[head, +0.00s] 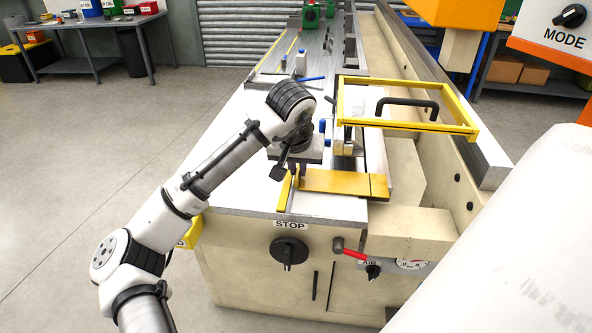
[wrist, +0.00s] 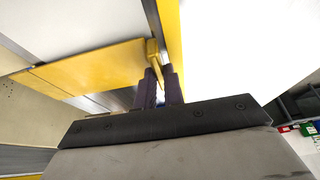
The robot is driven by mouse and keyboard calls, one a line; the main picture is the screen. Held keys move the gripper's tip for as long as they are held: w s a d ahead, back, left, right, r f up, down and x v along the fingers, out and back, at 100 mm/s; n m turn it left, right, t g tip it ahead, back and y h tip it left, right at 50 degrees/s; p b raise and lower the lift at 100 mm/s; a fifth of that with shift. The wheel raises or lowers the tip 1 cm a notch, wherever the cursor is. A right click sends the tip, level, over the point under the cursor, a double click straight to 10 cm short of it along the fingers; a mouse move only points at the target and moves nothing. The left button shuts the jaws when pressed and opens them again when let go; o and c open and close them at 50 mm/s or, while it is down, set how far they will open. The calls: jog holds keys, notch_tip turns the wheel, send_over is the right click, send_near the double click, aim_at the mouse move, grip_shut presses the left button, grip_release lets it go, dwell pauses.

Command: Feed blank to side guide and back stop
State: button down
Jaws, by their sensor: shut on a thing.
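The blank appears to be the flat golden-yellow plate (head: 335,182) lying across the front of the machine bed, with a seam near its right end. My gripper (head: 297,177) is at its left end, pointing down. In the wrist view the dark fingers (wrist: 163,88) are close together at the end of the plate (wrist: 100,62), by a small yellow block (wrist: 153,52). The exact contact is partly hidden. A narrow yellow strip (head: 285,194), seemingly the side guide, stands just left of the plate; it also shows in the wrist view (wrist: 168,35). I cannot identify the back stop.
A yellow guard frame (head: 458,127) with a black handle (head: 405,103) is raised behind the plate. A bottle (head: 300,63) and blue-capped parts stand on the bed. A STOP knob (head: 289,251) and red lever (head: 352,252) are on the front. The bed's left surface is mostly clear.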

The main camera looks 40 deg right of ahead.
jog(key=w+d+p, duration=0.2)
jog(key=w+d, duration=0.1)
jog(key=w+d+p, duration=0.2)
jog(key=w+d, duration=0.1)
jog(key=d, duration=0.1)
jog(key=shift+r, duration=0.1)
jog(key=shift+w+d+p, duration=0.7)
jog(key=shift+w+d, duration=0.05)
jog(key=shift+d, duration=0.1)
jog(key=shift+w+a+f+p, duration=0.1)
jog(key=shift+f+p, duration=0.1)
jog(key=shift+p, duration=0.8)
dwell(1.3)
jog(key=shift+r+p, duration=0.1)
jog(key=shift+p, duration=0.3)
dwell(0.3)
jog(key=shift+w+p, duration=0.1)
jog(key=shift+p, duration=0.7)
dwell(0.6)
jog(key=shift+w, duration=0.2)
dwell(0.8)
jog(key=shift+p, duration=0.75)
